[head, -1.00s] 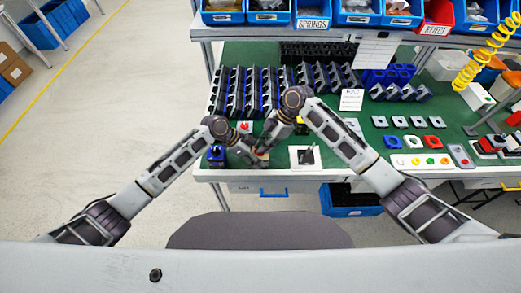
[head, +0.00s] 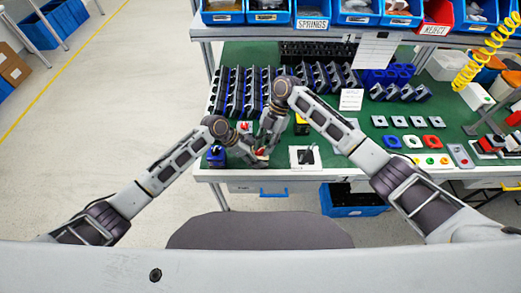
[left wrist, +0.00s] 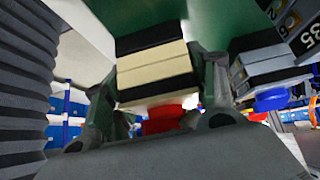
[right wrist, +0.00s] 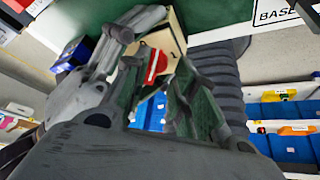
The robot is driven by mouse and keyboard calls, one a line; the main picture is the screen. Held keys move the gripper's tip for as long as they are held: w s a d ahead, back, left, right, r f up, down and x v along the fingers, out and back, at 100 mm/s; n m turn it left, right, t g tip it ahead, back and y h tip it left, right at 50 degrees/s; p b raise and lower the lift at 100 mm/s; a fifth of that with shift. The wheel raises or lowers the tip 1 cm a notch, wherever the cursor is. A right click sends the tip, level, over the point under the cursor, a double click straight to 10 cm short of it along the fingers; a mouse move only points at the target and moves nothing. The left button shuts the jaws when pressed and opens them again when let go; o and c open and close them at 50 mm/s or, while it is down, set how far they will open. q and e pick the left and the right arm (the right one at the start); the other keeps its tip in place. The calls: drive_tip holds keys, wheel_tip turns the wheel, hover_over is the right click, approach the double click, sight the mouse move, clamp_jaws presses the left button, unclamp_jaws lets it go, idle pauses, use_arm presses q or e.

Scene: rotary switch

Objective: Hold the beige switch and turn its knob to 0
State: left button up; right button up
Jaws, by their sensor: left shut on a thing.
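The beige switch (left wrist: 155,75) has a layered beige and black body and a red knob (left wrist: 162,118). My left gripper (left wrist: 156,95) is shut on its body, one finger at each side, near the table's front edge. In the right wrist view the red knob (right wrist: 152,66) faces me with a white line across it, next to the beige body (right wrist: 163,32). My right gripper (right wrist: 157,72) is open, with its fingers around the knob. I cannot tell whether they touch it. In the head view the two grippers meet and hide most of the switch (head: 261,152).
A blue switch (head: 216,154) stands to the left of the grippers. A white-plated switch with a black knob (head: 305,156) is on the right, with a yellow and black one (head: 301,126) behind. Racks of dark parts (head: 245,90) fill the back of the green table (head: 385,165).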

drive_tip(key=shift+o, duration=0.7)
drive_tip(key=shift+s+f, duration=0.3)
drive_tip(key=shift+s, duration=0.2)
drive_tip(key=shift+a, duration=0.1)
drive_tip(key=shift+w+r, duration=0.15)
drive_tip(key=shift+r, duration=0.4)
drive_tip(key=shift+w+r, duration=0.15)
drive_tip(key=shift+r, duration=0.35)
drive_tip(key=shift+w+r, duration=0.1)
drive_tip(key=shift+r, duration=1.55)
